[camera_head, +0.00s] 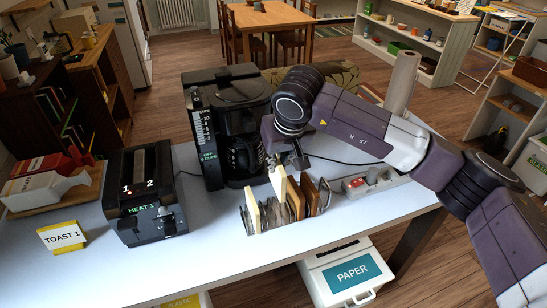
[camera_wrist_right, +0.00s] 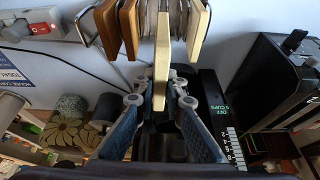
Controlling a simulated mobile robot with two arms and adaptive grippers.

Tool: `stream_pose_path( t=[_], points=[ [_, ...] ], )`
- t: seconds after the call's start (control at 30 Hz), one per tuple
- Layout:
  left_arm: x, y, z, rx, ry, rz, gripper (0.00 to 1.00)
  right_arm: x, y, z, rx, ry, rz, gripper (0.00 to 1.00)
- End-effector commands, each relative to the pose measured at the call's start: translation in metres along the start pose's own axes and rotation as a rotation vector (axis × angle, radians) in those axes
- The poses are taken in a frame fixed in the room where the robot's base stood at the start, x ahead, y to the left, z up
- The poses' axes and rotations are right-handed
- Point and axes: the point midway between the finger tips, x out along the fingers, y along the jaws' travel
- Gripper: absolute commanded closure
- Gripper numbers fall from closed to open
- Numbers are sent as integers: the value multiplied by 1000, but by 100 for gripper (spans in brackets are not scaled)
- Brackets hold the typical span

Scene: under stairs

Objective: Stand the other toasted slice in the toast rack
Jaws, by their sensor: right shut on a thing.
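The wire toast rack (camera_head: 287,224) stands on the pale worktop, with a pale slice (camera_head: 252,209) at its left end and browner slices (camera_head: 313,194) toward its right. My right gripper (camera_head: 279,164) is shut on another pale slice (camera_head: 279,183) and holds it upright at the rack. In the right wrist view my right gripper (camera_wrist_right: 161,96) grips this slice (camera_wrist_right: 161,65) by one end. Its other end reaches among the rack's dividers, between the pale and brown slices; I cannot tell how deep it sits. My left gripper is out of view.
A black toaster (camera_head: 144,200) reading HEAT 1 stands left, near a TOAST 1 card (camera_head: 62,236). A coffee maker (camera_head: 232,125) stands close behind the rack. A power strip (camera_head: 372,182) lies to its right. The worktop between toaster and rack is clear.

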Motion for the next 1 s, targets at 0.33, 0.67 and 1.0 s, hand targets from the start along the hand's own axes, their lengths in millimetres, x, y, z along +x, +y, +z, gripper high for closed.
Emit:
stream_pose_path(
  t=[0.33,0.67,1.0],
  points=[
    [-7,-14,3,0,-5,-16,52,18,-22,-3,-34,-2,-13,100],
    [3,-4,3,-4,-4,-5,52,20,-22,-2,-34,-1,-10,100],
    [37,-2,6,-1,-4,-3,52,50,-22,11,-33,-2,-11,100]
  ],
)
